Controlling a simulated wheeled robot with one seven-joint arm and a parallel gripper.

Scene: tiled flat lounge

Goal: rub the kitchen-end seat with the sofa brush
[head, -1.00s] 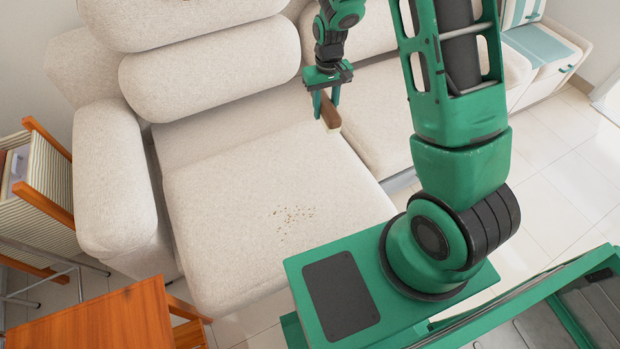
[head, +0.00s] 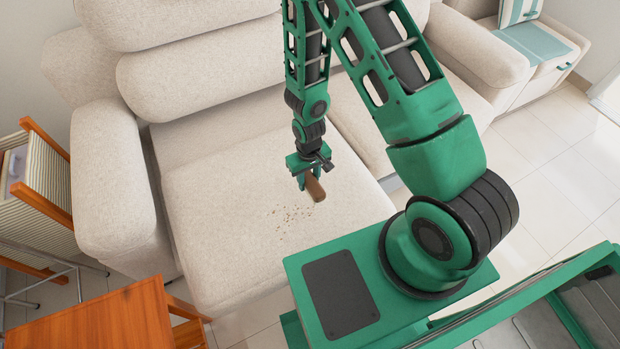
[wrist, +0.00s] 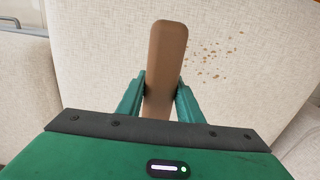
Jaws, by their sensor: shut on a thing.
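The sofa brush (head: 315,187) has a brown wooden back, and its bristles are hidden from view. My gripper (head: 307,180) is shut on it, over the left sofa seat. In the wrist view the brush (wrist: 165,65) sticks out forward between the two green fingers (wrist: 160,98). The left seat (head: 230,225) is cream fabric with a patch of brown crumbs (head: 294,219) near its middle. The crumbs also show in the wrist view (wrist: 209,62), just right of the brush. I cannot tell whether the brush touches the seat.
The sofa's left armrest (head: 112,180) and backrest cushions (head: 205,75) border the seat. An orange wooden table (head: 95,322) stands at the front left, and a striped rack (head: 40,200) left of the sofa. Tiled floor (head: 550,190) is clear on the right.

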